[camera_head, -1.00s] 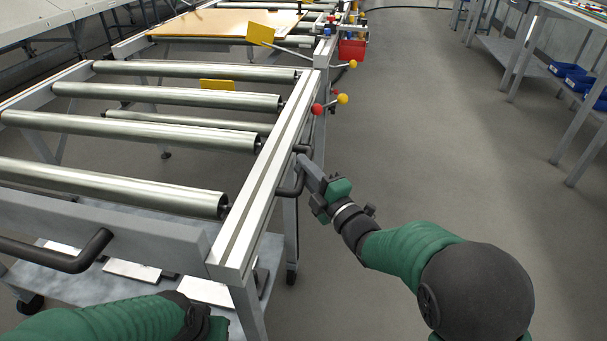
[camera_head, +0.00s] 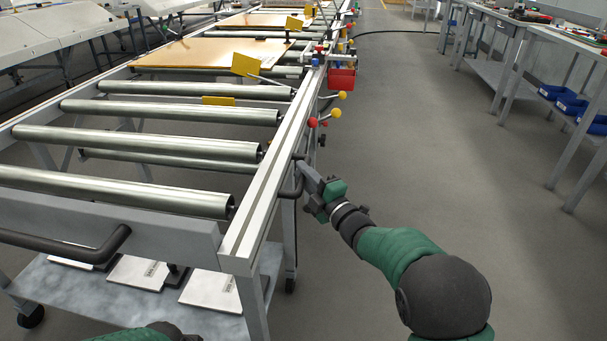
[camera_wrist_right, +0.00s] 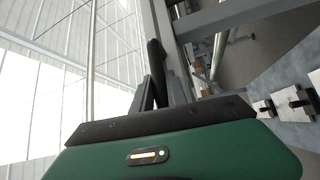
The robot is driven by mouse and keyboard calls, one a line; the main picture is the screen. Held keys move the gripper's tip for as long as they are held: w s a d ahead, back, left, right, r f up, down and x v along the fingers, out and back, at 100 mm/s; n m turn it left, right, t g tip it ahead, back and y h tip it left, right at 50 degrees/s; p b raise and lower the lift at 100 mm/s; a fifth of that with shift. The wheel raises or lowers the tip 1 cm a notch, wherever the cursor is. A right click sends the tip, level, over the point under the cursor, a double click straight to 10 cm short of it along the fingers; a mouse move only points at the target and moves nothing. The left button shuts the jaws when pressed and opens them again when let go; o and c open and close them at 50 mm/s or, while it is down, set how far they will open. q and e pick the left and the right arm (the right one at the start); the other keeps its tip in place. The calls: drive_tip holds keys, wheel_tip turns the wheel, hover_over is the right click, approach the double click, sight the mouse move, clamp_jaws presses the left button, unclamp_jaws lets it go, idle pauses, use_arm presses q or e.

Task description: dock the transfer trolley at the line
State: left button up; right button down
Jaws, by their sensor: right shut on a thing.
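The transfer trolley (camera_head: 232,249) is a grey frame with several steel rollers and a lower shelf on casters, filling the left of the head view. Its far end meets the roller line (camera_head: 309,93), with no clear gap that I can make out. My right gripper (camera_head: 303,176) is shut on the black side handle (camera_head: 292,188) of the trolley. The handle (camera_wrist_right: 156,62) also shows between the fingers in the right wrist view. A black front handle (camera_head: 75,251) is on the near end. Only a bit of my left arm shows at the bottom edge; its gripper is out of view.
A wooden panel (camera_head: 205,54) lies on the line. Yellow flags (camera_head: 246,65), red and yellow knobs (camera_head: 335,113) and a red bin (camera_head: 341,78) are near the joint. Benches with blue bins (camera_head: 571,104) stand at right. The floor aisle (camera_head: 410,150) between is clear.

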drive_tip(key=shift+d+f, duration=0.1)
drive_tip(key=shift+f, duration=0.2)
drive_tip(key=c, duration=1.3)
unclamp_jaws()
drive_tip(key=shift+w, duration=0.1)
drive_tip(key=shift+r, duration=0.1)
drive_tip(key=p+v, duration=0.5)
drive_tip(key=v, duration=1.2)
drive_tip(key=shift+w, duration=0.15)
